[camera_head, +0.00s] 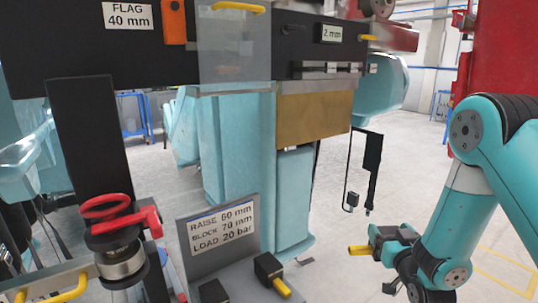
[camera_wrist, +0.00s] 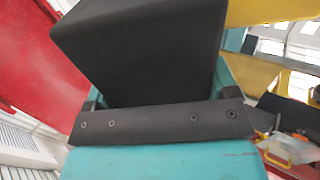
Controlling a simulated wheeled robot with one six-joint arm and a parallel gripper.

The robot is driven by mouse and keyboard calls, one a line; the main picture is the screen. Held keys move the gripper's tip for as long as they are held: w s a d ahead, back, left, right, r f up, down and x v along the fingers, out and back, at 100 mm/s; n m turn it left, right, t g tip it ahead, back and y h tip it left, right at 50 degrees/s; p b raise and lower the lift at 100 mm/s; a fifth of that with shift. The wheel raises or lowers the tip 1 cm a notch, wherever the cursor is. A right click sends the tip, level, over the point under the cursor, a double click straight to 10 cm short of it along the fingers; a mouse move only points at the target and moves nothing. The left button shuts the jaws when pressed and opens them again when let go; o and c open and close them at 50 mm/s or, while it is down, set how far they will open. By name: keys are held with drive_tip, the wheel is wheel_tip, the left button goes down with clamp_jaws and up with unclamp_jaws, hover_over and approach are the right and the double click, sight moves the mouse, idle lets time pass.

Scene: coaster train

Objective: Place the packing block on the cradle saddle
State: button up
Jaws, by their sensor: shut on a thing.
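My gripper (camera_head: 384,244) is at the lower right in the head view, at the end of my teal arm and pointing left. A dark block with a yellow part shows at its tip. In the wrist view the packing block (camera_wrist: 140,50), large and black, fills the upper middle, held in the jaws. Its far side is hidden. It is in the air, to the right of and apart from the teal column and the sign plate. I cannot tell for certain which part is the cradle saddle.
A sign plate (camera_head: 220,232) reads raise 60 mm, block 70 mm, load 20 bar. A black block with a yellow handle (camera_head: 270,268) stands before it. A red-handled valve (camera_head: 120,225) is at left. A brass-coloured block (camera_head: 313,118) hangs under the beam. Open floor (camera_head: 335,270) lies between.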

wheel_tip(320, 180, up, 3)
drive_tip(key=shift+r+p, duration=0.1)
drive_tip(key=shift+p, duration=0.85)
drive_tip(key=s+f, duration=0.6)
drive_tip(key=f, duration=0.6)
drive_tip(key=shift+f, duration=0.2)
drive_tip(key=w+a+r+n+g+y, duration=0.1)
drive_tip(key=a+r+n+y, duration=0.3)
drive_tip(key=a, duration=0.6)
drive_tip(key=w+a+r+n+g+y+b, duration=0.1)
drive_tip(key=a+r+y, duration=0.2)
drive_tip(key=a+r, duration=0.5)
drive_tip(key=a+r+n+g+y, duration=0.1)
drive_tip(key=a+r+n+y, duration=0.2)
drive_tip(key=a, duration=0.9)
drive_tip(key=shift+m, duration=0.6)
drive_tip(key=shift+w+f+b, duration=0.15)
drive_tip(key=shift+f+b, duration=8.85)
drive_tip(key=shift+f, duration=0.4)
